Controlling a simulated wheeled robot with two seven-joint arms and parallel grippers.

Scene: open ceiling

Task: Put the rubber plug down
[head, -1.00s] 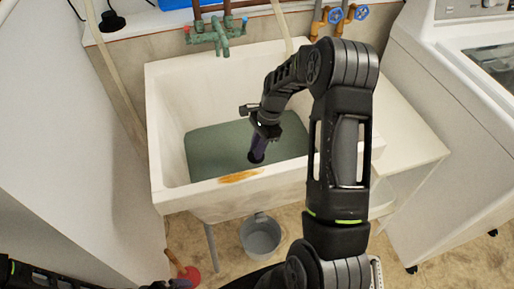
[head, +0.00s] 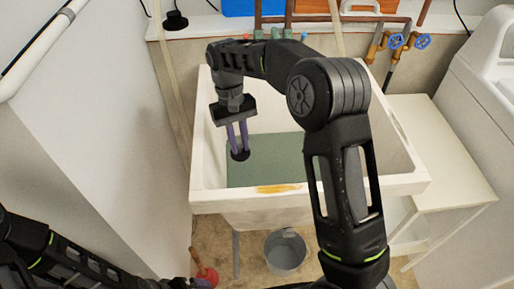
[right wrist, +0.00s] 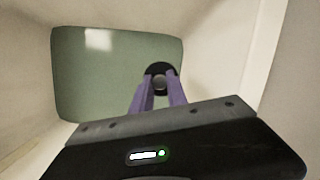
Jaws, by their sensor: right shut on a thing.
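My right gripper (head: 240,148) points down over the left part of the white sink (head: 408,184). Its purple fingers are shut on a round black rubber plug (head: 240,155). In the right wrist view the plug (right wrist: 160,66) sits between the fingertips, in front of the grey-green water (right wrist: 85,85). I cannot tell how far the plug is above the water. My left gripper (head: 178,284) shows only in part at the bottom edge, and its jaws are unclear.
A black flanged object (head: 176,20) stands on the back ledge. Pipes and blue-handled valves (head: 396,41) are behind the sink. A white side table (head: 440,135) stands at the right. A grey bucket (head: 287,252) and a red plunger (head: 207,277) are on the floor below.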

